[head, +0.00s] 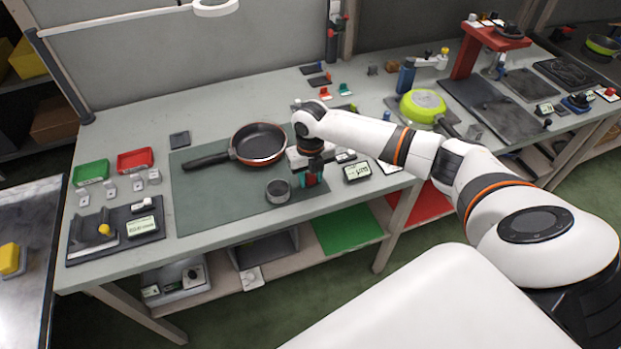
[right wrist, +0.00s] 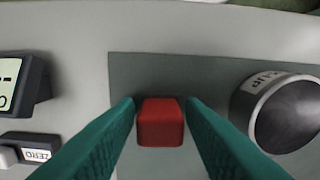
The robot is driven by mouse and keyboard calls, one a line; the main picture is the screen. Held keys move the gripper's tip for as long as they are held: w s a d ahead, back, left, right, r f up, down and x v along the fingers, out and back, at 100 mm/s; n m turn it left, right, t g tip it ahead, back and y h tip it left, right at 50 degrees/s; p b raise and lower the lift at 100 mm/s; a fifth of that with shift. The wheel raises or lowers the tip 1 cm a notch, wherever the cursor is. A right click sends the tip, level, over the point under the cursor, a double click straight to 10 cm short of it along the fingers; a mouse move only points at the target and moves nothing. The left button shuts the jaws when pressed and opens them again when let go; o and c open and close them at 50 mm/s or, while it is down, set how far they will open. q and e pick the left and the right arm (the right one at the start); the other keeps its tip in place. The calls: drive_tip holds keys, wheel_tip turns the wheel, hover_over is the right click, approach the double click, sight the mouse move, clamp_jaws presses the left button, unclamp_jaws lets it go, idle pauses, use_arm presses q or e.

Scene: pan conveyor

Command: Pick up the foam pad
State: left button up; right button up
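A small red block (right wrist: 160,122), which looks like the foam pad, sits on the green mat (head: 205,205) near the mat's front edge. My right gripper (head: 312,180) is low over the mat, to the right of a grey metal ring. In the right wrist view its two teal fingers (right wrist: 160,108) stand apart, one on each side of the red block, with a thin gap showing at each side. In the head view the block is mostly hidden by the fingers. My left gripper is not in view.
The metal ring (head: 278,191) stands close left of my right gripper and also shows in the right wrist view (right wrist: 285,112). A frying pan (head: 259,144) lies behind it. A small display (head: 356,172) is to the right. The mat's front left is clear.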

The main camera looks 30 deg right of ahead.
drive_tip(key=c, duration=0.7)
drive_tip(key=shift+o, duration=0.2)
wheel_tip(320, 180, up, 10)
drive_tip(key=shift+r+b, duration=0.1)
drive_tip(key=shift+b, duration=0.5)
